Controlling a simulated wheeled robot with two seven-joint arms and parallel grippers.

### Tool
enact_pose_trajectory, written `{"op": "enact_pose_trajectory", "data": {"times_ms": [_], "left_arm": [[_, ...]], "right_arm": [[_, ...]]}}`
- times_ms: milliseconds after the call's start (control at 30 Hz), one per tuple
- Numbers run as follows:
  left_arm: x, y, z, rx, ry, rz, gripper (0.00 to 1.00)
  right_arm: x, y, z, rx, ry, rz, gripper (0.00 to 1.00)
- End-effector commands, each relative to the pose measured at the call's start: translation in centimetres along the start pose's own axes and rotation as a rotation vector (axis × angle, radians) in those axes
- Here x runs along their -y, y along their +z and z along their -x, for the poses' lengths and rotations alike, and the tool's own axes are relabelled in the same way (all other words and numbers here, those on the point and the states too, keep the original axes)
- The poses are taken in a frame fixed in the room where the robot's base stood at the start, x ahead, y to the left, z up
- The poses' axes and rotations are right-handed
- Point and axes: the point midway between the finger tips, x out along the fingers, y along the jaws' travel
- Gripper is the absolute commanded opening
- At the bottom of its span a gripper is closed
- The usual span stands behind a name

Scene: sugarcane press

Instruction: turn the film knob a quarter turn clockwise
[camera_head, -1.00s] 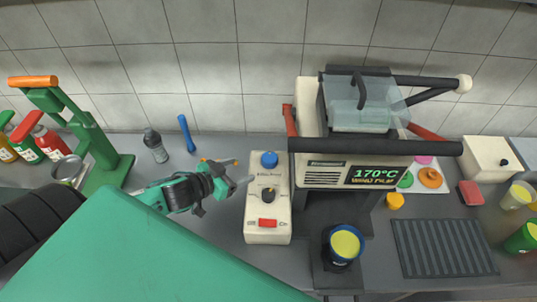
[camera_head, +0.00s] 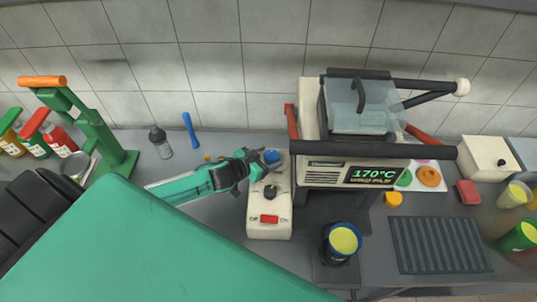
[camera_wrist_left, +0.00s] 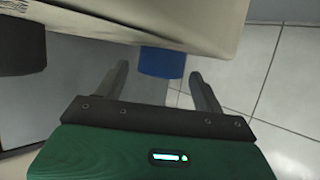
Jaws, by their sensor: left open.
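The cream control box (camera_head: 258,226) stands left of the sealing machine. It carries a blue knob (camera_head: 272,157) at its far end, a black knob (camera_head: 270,193) in the middle and a red switch (camera_head: 269,219) in front. Which knob is labelled film is too small to read. My left gripper (camera_head: 262,163) is open at the blue knob. In the left wrist view, the blue knob (camera_wrist_left: 162,62) lies between and just ahead of the open fingertips (camera_wrist_left: 160,73), with gaps on both sides. The black knob (camera_wrist_left: 20,50) shows at the left edge there. My right gripper is not in view.
The machine (camera_head: 325,174) reads 170°C and stands close right of the box. A blue-rimmed cup (camera_head: 341,241) is in front of it. A grey bottle (camera_head: 160,141), a blue stick (camera_head: 189,130) and a green press (camera_head: 100,140) stand to the left.

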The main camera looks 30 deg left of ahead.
Motion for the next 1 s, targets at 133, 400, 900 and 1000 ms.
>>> {"op": "enact_pose_trajectory", "data": {"times_ms": [133, 400, 900, 1000], "left_arm": [[-0.07, -0.03, -0.66, 0.000, 0.001, 0.000, 0.69], [-0.05, 0.02, -0.78, 0.000, 0.001, 0.000, 0.69], [0.09, -0.04, -0.74, 0.001, 0.013, -0.007, 0.25], [0.12, -0.06, -0.73, 0.001, 0.038, -0.018, 0.25]], "right_arm": [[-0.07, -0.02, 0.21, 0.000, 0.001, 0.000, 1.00], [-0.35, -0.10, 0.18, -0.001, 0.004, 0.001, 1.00], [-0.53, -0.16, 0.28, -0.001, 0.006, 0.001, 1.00], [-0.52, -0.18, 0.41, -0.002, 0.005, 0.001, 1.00]]}}
